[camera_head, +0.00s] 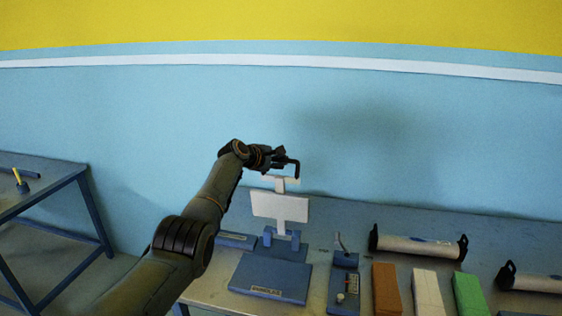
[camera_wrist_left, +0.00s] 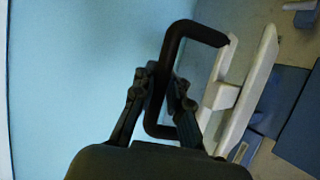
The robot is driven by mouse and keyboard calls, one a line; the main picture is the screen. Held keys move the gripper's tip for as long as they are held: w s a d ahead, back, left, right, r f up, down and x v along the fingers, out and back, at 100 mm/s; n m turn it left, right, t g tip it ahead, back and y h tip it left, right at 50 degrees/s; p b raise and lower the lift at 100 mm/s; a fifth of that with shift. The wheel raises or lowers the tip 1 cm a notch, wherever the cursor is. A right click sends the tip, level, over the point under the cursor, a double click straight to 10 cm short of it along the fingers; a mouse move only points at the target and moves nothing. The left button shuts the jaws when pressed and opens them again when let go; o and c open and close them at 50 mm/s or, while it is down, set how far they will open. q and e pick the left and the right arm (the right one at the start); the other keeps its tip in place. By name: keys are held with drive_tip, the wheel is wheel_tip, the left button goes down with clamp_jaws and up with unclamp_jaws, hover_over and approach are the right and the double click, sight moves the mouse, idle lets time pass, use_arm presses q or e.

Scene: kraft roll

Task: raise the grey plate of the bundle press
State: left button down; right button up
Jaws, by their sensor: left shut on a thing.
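The bundle press has a blue base (camera_head: 268,278) with a label on its front edge. Its pale grey plate (camera_head: 279,207) stands steeply upright above the back of the base, apart from the base's flat top. A narrow pale crossbar (camera_head: 287,183) is above the plate, by a black handle (camera_head: 296,170). My left gripper (camera_head: 277,158) is at this handle, high in front of the wall. In the left wrist view, my left gripper (camera_wrist_left: 162,88) is shut on the bent black handle (camera_wrist_left: 203,31), with the pale plate (camera_wrist_left: 250,95) to the right. My right gripper is not in view.
On the bench right of the press are a small blue device with a lever (camera_head: 343,280), orange (camera_head: 386,289), white (camera_head: 427,291) and green (camera_head: 468,294) blocks, and a roll in a black-ended holder (camera_head: 418,245). Another table (camera_head: 45,183) stands left. The blue wall is close behind.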

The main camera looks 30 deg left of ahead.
use_arm(q)
drive_tip(key=c, duration=1.3)
unclamp_jaws()
drive_tip(key=shift+a+r, duration=0.1)
drive_tip(key=shift+r, duration=0.05)
drive_tip(key=shift+c, duration=0.2)
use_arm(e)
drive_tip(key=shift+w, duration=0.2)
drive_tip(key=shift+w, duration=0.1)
use_arm(q)
drive_tip(key=shift+v, duration=0.95)
drive_tip(key=v, duration=1)
